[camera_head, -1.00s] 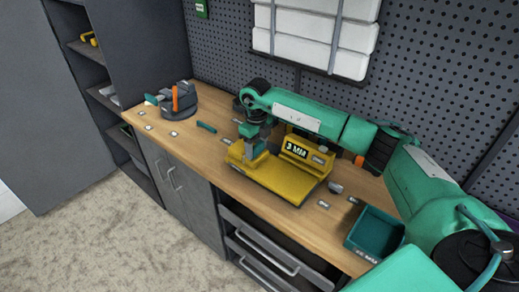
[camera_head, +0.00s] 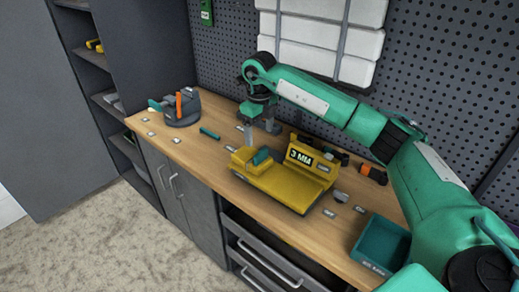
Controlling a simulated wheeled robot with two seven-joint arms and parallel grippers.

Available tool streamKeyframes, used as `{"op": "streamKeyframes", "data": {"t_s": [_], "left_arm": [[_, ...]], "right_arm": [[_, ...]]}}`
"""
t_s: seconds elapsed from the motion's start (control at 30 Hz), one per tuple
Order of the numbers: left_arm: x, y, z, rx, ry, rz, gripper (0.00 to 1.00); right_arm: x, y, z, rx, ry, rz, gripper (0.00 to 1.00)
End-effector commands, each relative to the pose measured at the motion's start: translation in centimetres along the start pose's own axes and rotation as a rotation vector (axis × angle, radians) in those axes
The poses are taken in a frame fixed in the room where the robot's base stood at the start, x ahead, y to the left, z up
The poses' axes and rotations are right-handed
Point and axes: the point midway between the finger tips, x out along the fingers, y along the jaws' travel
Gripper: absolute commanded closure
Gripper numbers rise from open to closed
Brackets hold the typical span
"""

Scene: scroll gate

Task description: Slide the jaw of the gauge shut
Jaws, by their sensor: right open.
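The yellow gauge (camera_head: 285,188) lies on the wooden workbench, with a raised back block (camera_head: 312,157) that reads "3 MM". A small teal piece (camera_head: 262,156), which looks like the jaw, sits at the gauge's left end by a yellow upright block (camera_head: 242,158). I cannot tell how wide any gap there is. My right gripper (camera_head: 260,132) is open and empty, pointing down above and behind the teal piece, apart from it. My left gripper is not in view.
A grey holder (camera_head: 181,110) with an orange-handled tool stands at the bench's left end. A teal pen-like item (camera_head: 210,133) lies between it and the gauge. A teal bin (camera_head: 381,244) stands at right. A pegboard (camera_head: 440,70) rises behind the bench.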

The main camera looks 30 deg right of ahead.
Motion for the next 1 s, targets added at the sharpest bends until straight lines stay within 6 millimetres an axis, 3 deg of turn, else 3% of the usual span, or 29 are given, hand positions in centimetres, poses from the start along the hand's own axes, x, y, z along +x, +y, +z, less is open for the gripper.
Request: {"op": "streamKeyframes", "data": {"t_s": [0.1, 0.33, 1.0], "left_arm": [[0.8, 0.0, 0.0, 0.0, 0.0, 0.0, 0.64], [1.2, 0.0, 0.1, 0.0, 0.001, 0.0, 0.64], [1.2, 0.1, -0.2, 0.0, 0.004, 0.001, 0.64]], "right_arm": [[-2.3, 0.0, 0.1, 0.0, -0.004, -0.001, 0.24], [-4.8, 0.0, 0.1, 0.0, 0.0, 0.0, 0.24], [-5.2, 0.1, 0.1, -0.001, 0.0, 0.001, 0.24]]}}
